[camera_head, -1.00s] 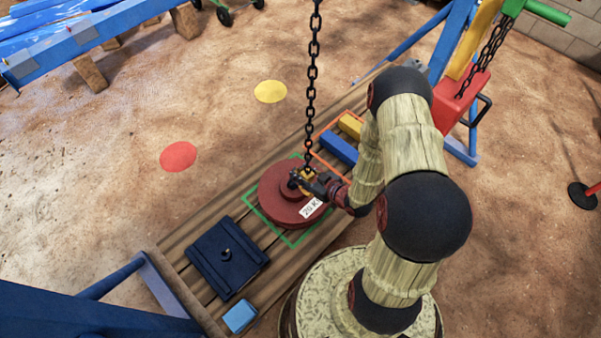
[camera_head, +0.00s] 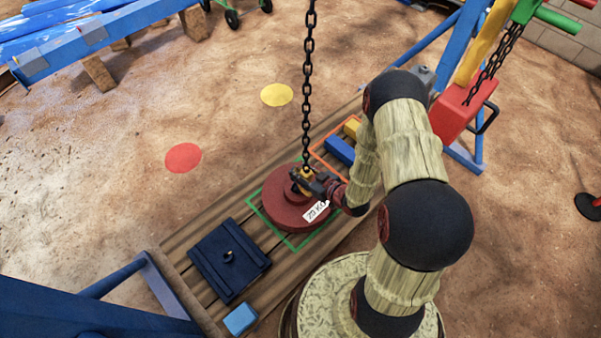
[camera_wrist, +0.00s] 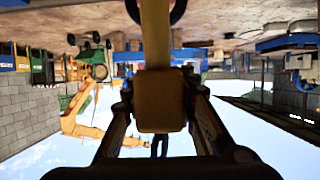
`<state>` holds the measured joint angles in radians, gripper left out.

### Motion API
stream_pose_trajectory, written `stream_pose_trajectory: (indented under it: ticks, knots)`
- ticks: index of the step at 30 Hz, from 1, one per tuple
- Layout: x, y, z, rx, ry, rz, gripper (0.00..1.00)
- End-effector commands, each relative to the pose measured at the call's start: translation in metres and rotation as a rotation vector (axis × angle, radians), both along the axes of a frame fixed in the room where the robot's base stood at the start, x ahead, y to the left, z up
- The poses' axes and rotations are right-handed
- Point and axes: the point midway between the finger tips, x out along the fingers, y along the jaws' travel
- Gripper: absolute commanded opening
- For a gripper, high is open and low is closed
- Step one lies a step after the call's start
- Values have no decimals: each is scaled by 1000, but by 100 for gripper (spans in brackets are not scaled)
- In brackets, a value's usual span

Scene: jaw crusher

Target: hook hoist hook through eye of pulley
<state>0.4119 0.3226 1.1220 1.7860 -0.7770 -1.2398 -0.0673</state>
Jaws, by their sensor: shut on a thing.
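The dark red round pulley (camera_head: 279,216), with a white 20 kg label, lies flat on the wooden platform inside a green outline. Its eye is hidden by my gripper and the hook. The yellow hoist hook (camera_head: 305,173) hangs on a dark chain (camera_head: 307,80) above the pulley's raised centre. My gripper (camera_head: 309,182) comes in from the right and is shut on the yellow hook block. In the wrist view the block (camera_wrist: 160,103) sits between the two fingers of my gripper (camera_wrist: 162,115). I cannot tell whether the hook passes through the eye.
A dark blue plate (camera_head: 229,261) and a light blue block (camera_head: 240,319) lie lower left on the platform. Blue (camera_head: 341,150) and yellow (camera_head: 352,127) blocks lie behind the pulley. A red hoist part (camera_head: 462,108) stands right, beside blue frame legs.

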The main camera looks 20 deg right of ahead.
Motion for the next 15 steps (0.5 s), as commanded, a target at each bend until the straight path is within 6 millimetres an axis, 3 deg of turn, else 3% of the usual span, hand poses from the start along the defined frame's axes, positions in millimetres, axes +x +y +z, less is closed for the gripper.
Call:
stream_pose_trajectory:
  ticks: [15]
  knots:
    - [8,3,3,-1,-5,0,0]
